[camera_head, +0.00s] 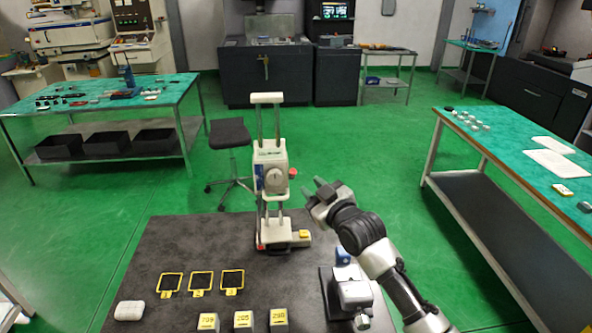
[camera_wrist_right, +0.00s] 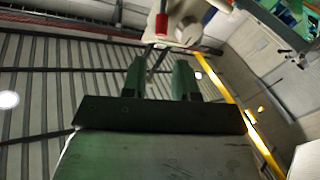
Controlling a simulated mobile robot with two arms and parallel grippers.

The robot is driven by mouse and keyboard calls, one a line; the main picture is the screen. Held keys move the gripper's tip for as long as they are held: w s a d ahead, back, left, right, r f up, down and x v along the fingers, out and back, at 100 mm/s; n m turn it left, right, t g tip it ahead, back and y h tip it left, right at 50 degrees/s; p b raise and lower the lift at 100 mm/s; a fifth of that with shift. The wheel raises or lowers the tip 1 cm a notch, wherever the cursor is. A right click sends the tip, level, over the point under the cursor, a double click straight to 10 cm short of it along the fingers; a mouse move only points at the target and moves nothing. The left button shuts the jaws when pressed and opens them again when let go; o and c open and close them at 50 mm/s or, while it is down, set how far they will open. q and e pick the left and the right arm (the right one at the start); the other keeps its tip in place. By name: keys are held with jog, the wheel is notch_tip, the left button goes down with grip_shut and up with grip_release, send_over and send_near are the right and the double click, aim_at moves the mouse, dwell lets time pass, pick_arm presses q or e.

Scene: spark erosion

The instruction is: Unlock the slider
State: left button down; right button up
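The slider (camera_head: 272,170) is a pale block with a round dial, carried on two upright posts of a stand (camera_head: 285,240) on the dark table. A red knob (camera_head: 292,173) sticks out from its right side. My right gripper (camera_head: 312,187) is just right of the slider, a little below the knob's height in the picture, its fingers pointing toward the slider. In the right wrist view its two green fingers (camera_wrist_right: 160,75) are apart with nothing between them. The red knob (camera_wrist_right: 162,22) lies beyond the fingertips, apart from them. My left gripper is not in view.
Numbered grey blocks (camera_head: 243,320), yellow-framed dark pads (camera_head: 201,280), a white case (camera_head: 129,310) and a grey vise-like fixture (camera_head: 354,292) are on the dark table (camera_head: 150,245). Green-topped benches stand left (camera_head: 100,95) and right (camera_head: 480,135). A stool (camera_head: 230,132) is behind the table.

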aim_at(295, 173)
jog(key=p+x, duration=0.1)
jog(key=x, duration=0.5)
jog(key=shift+w+a+f, duration=0.15)
jog(key=shift+w, duration=0.05)
jog(key=shift+w+a, duration=0.25)
jog(key=shift+w, duration=0.35)
jog(key=shift+a, duration=0.1)
jog(key=shift+c, duration=0.2)
grip_shut()
